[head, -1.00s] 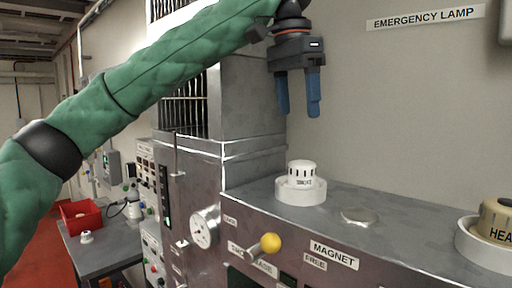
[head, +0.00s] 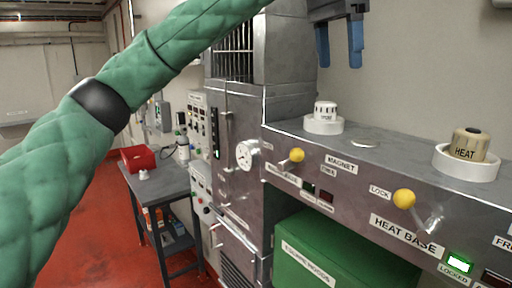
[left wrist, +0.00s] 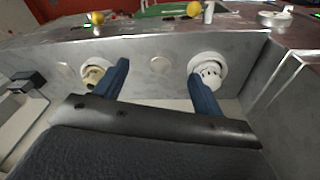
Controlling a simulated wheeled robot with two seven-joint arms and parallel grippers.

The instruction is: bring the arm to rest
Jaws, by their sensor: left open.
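My left arm, in a green padded sleeve, comes in from the left and crosses the top of the head view. My left gripper (head: 340,45) is at the top, open and empty, its blue fingers pointing down above the metal console (head: 395,160). The fingers are apart from everything below. In the left wrist view the open fingers (left wrist: 160,85) point toward the console top, with a white knob (left wrist: 208,72) beyond one finger and a tan knob (left wrist: 92,74) near the other. My right gripper is not in view.
A white knob (head: 325,112) and a tan HEAT knob (head: 469,145) stand on the console. Yellow-balled levers (head: 404,198) stick out from its front. A green box (head: 335,255) is below. A grey side table (head: 160,183) holds a red bin (head: 138,158). Red floor lies open at left.

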